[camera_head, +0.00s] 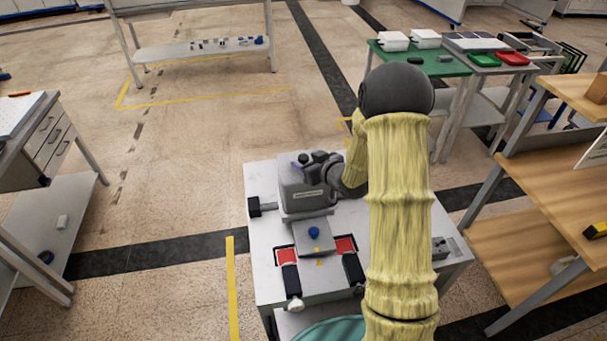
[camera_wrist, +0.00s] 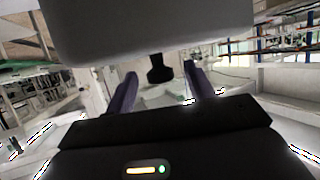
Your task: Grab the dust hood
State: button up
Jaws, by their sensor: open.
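The dust hood (camera_head: 295,198) looks like a grey box with a small label, standing at the back of the white table. In the wrist view its grey body (camera_wrist: 150,30) fills the top of the picture. A black knob (camera_wrist: 159,72) sticks out from it. My gripper (camera_head: 308,161) is beside the hood's upper part in the head view. In the wrist view my gripper (camera_wrist: 161,80) is open, one finger on each side of the knob. I see gaps between the fingers and the knob. My arm covers the right part of the table.
On the white table (camera_head: 262,276), a grey plate with a blue knob (camera_head: 314,234) lies in front of the hood, with red pads (camera_head: 345,245) and black clamps around it. A green bench (camera_head: 424,62) with trays stands behind right, wooden shelves (camera_head: 555,190) at right.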

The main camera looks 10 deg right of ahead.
jog(key=x, duration=0.2)
jog(key=shift+w+a, duration=0.1)
jog(key=shift+w, duration=0.15)
jog(key=shift+c, duration=0.2)
grip_shut()
